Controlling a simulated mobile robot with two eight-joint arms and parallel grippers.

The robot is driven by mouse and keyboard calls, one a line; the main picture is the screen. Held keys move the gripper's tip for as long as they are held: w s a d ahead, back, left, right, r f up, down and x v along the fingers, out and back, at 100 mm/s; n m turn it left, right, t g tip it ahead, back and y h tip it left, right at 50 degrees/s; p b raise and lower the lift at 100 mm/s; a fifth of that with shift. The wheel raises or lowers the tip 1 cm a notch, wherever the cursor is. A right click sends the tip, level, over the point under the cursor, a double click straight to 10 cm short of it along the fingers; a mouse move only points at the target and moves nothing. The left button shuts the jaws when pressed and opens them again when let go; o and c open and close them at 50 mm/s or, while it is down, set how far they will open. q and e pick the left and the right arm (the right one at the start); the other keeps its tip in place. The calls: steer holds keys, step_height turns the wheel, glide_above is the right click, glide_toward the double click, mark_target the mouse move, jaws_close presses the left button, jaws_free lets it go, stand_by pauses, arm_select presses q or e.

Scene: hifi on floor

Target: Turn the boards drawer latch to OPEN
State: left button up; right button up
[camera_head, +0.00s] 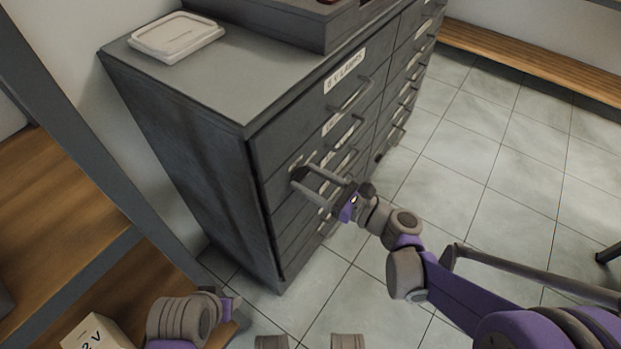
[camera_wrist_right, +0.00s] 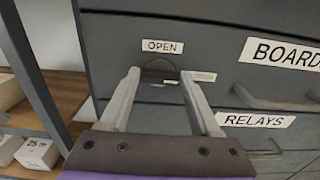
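The boards drawer latch (camera_wrist_right: 157,69) is a dark rounded piece on the cabinet front, just below the OPEN label (camera_wrist_right: 162,46). A smaller label (camera_wrist_right: 203,76) is to its right, too small to read. How the latch is turned is unclear. My right gripper (camera_wrist_right: 161,76) is open, its two fingertips on either side of the latch; contact cannot be told. In the head view the right gripper (camera_head: 302,178) reaches the cabinet's near front and hides the latch. The BOARDS label (camera_wrist_right: 285,52) is at the right. My left gripper (camera_head: 230,306) is low at the left, its fingers unclear.
The grey drawer cabinet (camera_head: 190,140) has several bar handles (camera_head: 352,97) sticking out. A white lidded box (camera_head: 176,37) lies on top. A wooden shelf unit (camera_head: 50,190) with a carton (camera_head: 95,335) stands close on the left. Tiled floor at right is mostly clear.

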steer(key=c, duration=0.8)
steer(key=shift+n, duration=0.4)
steer(key=n+p, duration=0.1)
steer(key=n, duration=0.2)
steer(key=shift+s+n, duration=0.1)
steer(key=shift+n, duration=0.3)
steer(key=n, duration=0.4)
steer(key=shift+n+p, duration=0.3)
steer(key=n, duration=0.4)
steer(key=shift+a+p, duration=0.1)
steer(key=shift+p, duration=0.2)
steer(key=n, duration=0.4)
steer(key=shift+f+n, duration=0.15)
steer(key=shift+n, duration=0.15)
